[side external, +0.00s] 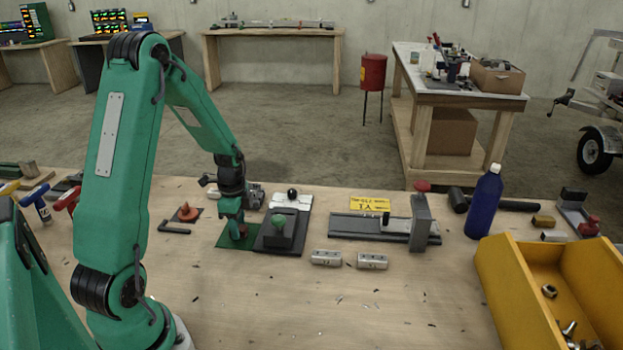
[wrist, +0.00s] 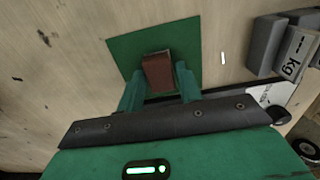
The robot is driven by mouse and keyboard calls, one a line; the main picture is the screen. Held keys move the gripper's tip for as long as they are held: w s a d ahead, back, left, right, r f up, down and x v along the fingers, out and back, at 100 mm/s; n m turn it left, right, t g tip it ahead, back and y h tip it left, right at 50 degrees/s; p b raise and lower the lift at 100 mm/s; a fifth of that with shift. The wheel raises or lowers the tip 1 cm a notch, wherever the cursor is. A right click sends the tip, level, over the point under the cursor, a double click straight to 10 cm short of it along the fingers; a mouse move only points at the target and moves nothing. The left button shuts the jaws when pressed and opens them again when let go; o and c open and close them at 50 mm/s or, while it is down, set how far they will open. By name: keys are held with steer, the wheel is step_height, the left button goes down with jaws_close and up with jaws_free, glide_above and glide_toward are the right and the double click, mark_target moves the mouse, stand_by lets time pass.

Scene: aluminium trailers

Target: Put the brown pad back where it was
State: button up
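The brown pad (wrist: 158,72) is a small reddish-brown block over the dark green mat (wrist: 122,48). In the side external view the green mat (side external: 226,241) lies on the wooden bench, left of a dark plate. My gripper (wrist: 160,78) points down at the mat, with one finger on each side of the pad. The fingertips sit close against the pad's sides; whether they press on it is not clear. In the side external view my gripper (side external: 238,232) is low over the mat and mostly hides the pad. Whether the pad touches the mat is not clear.
Two grey weights (side external: 327,258) lie further right, with a rail fixture (side external: 375,228) behind. A blue bottle (side external: 484,203) and yellow bin (side external: 520,290) stand right. The front bench is mostly clear.

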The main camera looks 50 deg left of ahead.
steer(key=shift+o, duration=1.1)
steer(key=shift+r, duration=0.15)
step_height(320, 180, up, 12)
stand_by(0.4)
steer(key=s+d+r+n+t, duration=0.2)
steer(key=s+d+r+n, duration=0.1)
steer(key=d, duration=0.4)
steer(key=s+d+r+n+t, duration=0.1)
steer(key=s+d+r+n, duration=0.2)
steer(key=d, duration=0.5)
steer(key=s+d+r+n+t, duration=0.2)
steer(key=s+d+r+n, duration=0.1)
steer(key=d+r, duration=0.2)
steer(key=shift+d+r+t, duration=0.25)
steer(key=shift+d+t, duration=0.05)
steer(key=shift+d, duration=0.85)
